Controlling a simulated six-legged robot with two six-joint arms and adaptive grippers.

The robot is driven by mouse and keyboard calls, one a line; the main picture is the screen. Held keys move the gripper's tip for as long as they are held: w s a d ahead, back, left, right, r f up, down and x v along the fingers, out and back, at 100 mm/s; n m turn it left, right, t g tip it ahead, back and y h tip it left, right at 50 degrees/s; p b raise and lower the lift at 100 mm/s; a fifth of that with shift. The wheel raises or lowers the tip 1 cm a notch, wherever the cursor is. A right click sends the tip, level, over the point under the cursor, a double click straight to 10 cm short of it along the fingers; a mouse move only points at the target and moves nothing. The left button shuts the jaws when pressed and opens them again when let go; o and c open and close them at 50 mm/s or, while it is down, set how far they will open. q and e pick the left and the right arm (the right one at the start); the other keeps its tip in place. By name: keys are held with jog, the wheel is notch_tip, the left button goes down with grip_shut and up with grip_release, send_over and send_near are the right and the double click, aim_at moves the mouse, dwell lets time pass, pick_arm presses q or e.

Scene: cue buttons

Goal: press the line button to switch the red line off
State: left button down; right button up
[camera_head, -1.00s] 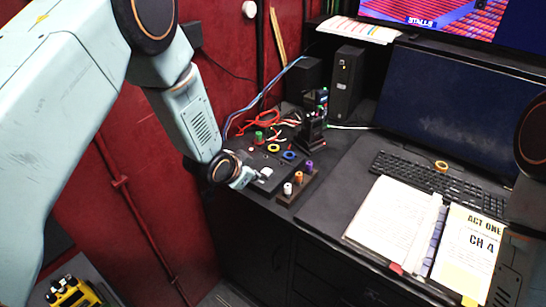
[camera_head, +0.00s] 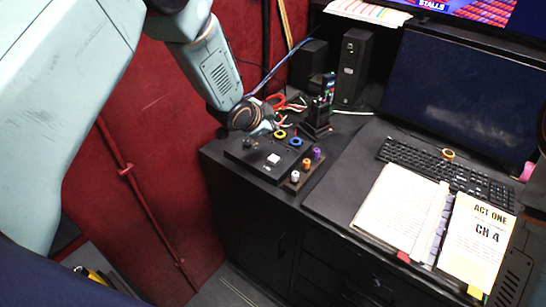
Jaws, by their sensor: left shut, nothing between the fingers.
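A black button box (camera_head: 250,160) lies on the desk, with a white square button (camera_head: 273,159) on its top and a small dark knob (camera_head: 249,143) near its left end. I cannot read which control is the line button, and no red line light shows. My left gripper (camera_head: 268,129) is shut and empty. It appears over the back of the box, behind the white button and beside the yellow ring (camera_head: 280,133). Whether it touches anything there is unclear. The arm hides part of the box's back. My right gripper is out of view.
A blue ring (camera_head: 295,142) lies right of the yellow one. White, orange and purple pegs (camera_head: 306,164) stand on a strip along the box's right side. A radio stand (camera_head: 318,117) and red cables (camera_head: 276,99) are behind. A keyboard (camera_head: 445,172) and papers (camera_head: 400,210) lie right.

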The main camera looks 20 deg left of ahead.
pick_arm(q)
jog(key=f+b, duration=0.1)
jog(key=w+f+b, duration=0.1)
jog(key=f, duration=0.1)
jog(key=shift+f, duration=0.3)
jog(key=b, duration=0.4)
send_over(272, 159)
jog(key=f, duration=0.4)
jog(key=shift+s+d+f, duration=0.1)
jog(key=shift+s+f, duration=0.15)
jog(key=shift+f, duration=0.15)
jog(key=shift+w+f+b, duration=0.35)
jog(key=shift+f, duration=0.25)
jog(key=shift+s+r, duration=0.3)
jog(key=shift+s, duration=0.05)
jog(key=shift+w+f, duration=0.2)
jog(key=shift+w, duration=0.1)
jog(key=shift+s+r, duration=0.2)
jog(key=shift+s, duration=0.05)
jog(key=shift+w+f, duration=0.2)
jog(key=shift+f, duration=0.05)
jog(key=shift+s+f, duration=0.2)
jog(key=shift+s, duration=0.05)
jog(key=shift+w+f, duration=0.1)
jog(key=shift+w, duration=0.1)
